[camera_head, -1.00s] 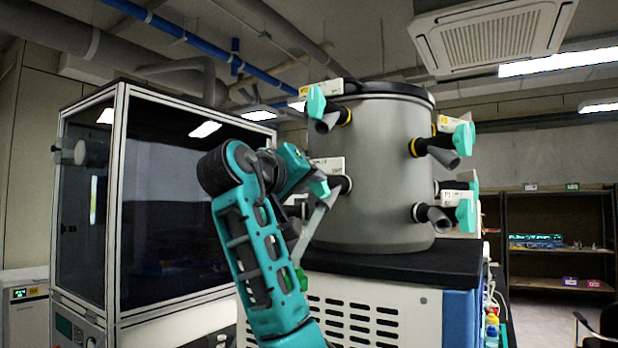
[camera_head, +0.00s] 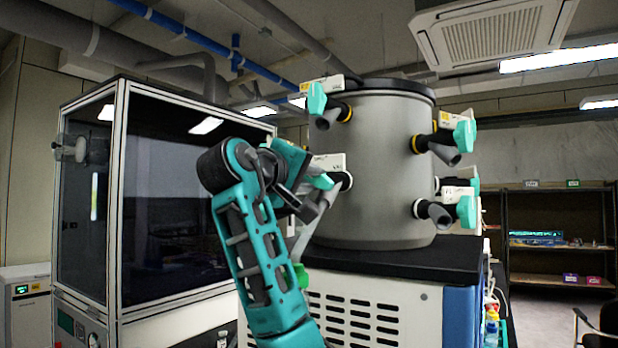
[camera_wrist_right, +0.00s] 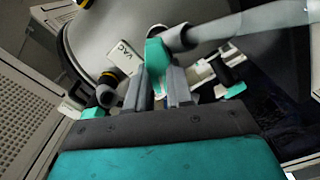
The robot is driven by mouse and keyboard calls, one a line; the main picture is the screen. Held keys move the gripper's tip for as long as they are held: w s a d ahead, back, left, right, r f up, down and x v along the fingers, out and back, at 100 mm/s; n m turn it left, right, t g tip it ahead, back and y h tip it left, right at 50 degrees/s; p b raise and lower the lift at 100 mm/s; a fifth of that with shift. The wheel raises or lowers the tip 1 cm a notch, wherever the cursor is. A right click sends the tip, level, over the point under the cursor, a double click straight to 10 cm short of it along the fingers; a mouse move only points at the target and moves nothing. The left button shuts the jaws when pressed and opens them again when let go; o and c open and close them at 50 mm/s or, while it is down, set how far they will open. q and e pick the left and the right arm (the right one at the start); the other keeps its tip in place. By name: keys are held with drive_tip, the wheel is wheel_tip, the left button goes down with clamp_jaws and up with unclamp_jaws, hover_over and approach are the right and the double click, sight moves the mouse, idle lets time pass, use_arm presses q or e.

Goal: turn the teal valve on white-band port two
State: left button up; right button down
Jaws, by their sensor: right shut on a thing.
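The grey drum (camera_head: 385,190) carries ports with teal valves. The lower-left port has a white band (camera_head: 347,182) and a white label plate (camera_head: 330,163). Its teal valve (camera_head: 321,182) is partly hidden by my right gripper (camera_head: 312,190). In the right wrist view, the valve (camera_wrist_right: 157,54) sits between the two grey fingers of my right gripper (camera_wrist_right: 158,80), which is shut on it. A plate marked VAC (camera_wrist_right: 122,58) is beside it. My left gripper is not in view.
Yellow-band ports (camera_head: 347,112) sit higher on the drum, with a teal valve (camera_head: 316,98) above my right gripper. The drum stands on a black-topped white cabinet (camera_head: 360,312). A glass-fronted enclosure (camera_head: 180,200) stands close behind my arm on the left.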

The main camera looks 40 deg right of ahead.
drive_tip(key=c, duration=1)
unclamp_jaws()
drive_tip(key=b+v, duration=0.2)
drive_tip(key=v, duration=1.1)
